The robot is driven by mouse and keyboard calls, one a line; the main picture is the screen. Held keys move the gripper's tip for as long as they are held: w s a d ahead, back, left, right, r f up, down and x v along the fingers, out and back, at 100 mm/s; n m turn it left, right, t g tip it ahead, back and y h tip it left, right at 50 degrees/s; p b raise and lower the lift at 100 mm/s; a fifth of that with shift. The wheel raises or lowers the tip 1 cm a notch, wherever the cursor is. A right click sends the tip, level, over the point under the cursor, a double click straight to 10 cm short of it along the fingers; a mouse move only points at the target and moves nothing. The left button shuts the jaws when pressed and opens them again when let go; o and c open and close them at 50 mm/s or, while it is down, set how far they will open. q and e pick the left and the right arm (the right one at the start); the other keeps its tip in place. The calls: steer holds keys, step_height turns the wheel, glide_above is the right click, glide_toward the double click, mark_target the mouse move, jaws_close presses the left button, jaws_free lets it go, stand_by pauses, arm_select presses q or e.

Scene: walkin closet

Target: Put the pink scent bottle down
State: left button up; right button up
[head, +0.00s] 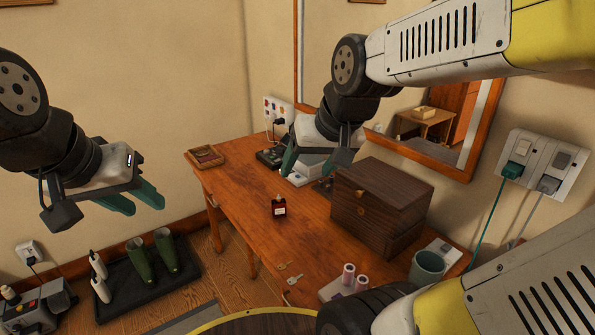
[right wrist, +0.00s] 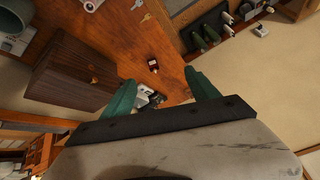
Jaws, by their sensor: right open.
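No clearly pink scent bottle shows; two small pink-and-white cylinders (head: 348,273) stand near the table's front, too small to identify. My right gripper (head: 317,168) is open and empty above the table's far end, behind the dark red bottle. In the right wrist view its green fingers (right wrist: 162,85) are apart. My left gripper (head: 146,202) is open and empty, left of the table over the floor.
A dark wooden box (head: 380,208) stands against the mirror side. Keys (head: 288,271) lie in front, with a grey-green cup (head: 427,268) at the right. A small tray (head: 206,156) lies at the far left corner. Green boots (head: 138,258) stand on a black floor mat.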

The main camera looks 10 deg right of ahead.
steer(key=s+a+r, duration=0.1)
steer(key=s, duration=0.4)
steer(key=shift+s+n, duration=0.4)
steer(key=shift+a, duration=0.1)
